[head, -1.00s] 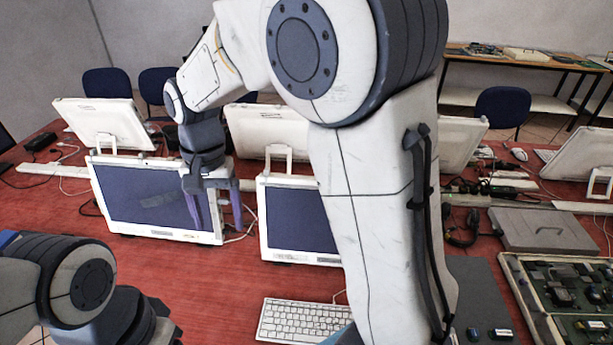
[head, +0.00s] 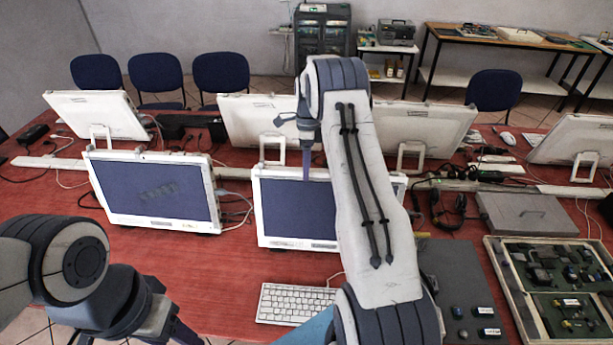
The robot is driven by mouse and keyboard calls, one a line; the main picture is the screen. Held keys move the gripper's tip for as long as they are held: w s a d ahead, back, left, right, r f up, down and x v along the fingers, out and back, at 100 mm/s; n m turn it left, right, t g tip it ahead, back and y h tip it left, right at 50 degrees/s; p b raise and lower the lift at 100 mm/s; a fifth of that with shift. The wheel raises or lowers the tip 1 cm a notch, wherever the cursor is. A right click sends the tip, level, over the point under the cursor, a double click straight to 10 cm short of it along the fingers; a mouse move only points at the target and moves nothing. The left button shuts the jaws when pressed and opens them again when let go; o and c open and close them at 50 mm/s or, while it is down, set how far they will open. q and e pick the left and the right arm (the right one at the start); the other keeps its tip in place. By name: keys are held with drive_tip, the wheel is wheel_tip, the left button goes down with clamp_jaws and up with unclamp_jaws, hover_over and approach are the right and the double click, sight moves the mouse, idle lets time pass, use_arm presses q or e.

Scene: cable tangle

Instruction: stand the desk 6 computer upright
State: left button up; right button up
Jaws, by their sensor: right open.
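Several white all-in-one computers stand on the red table, and no desk number is readable, so I cannot tell which is desk 6. The front left computer (head: 152,190) stands leaning back, its dark screen facing me. The front middle computer (head: 290,212) also stands with its screen facing me, its right part hidden by my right arm. My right gripper (head: 306,165) is open, with its fingers pointing down in front of the top of the middle computer, and nothing shows in it. My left gripper (head: 172,328) is low at the left, cut by the bottom edge.
A white keyboard (head: 294,304) lies in front of the middle computer. More computers (head: 98,115) stand behind with their backs to me. Cables (head: 455,208), a grey case (head: 523,213) and a circuit-board tray (head: 505,290) fill the right side. Red table (head: 190,262) is bare at front left.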

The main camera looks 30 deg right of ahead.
drive_tip(key=shift+p+x, duration=0.7)
drive_tip(key=shift+x, duration=1.75)
clamp_jaws()
drive_tip(key=shift+r, duration=0.1)
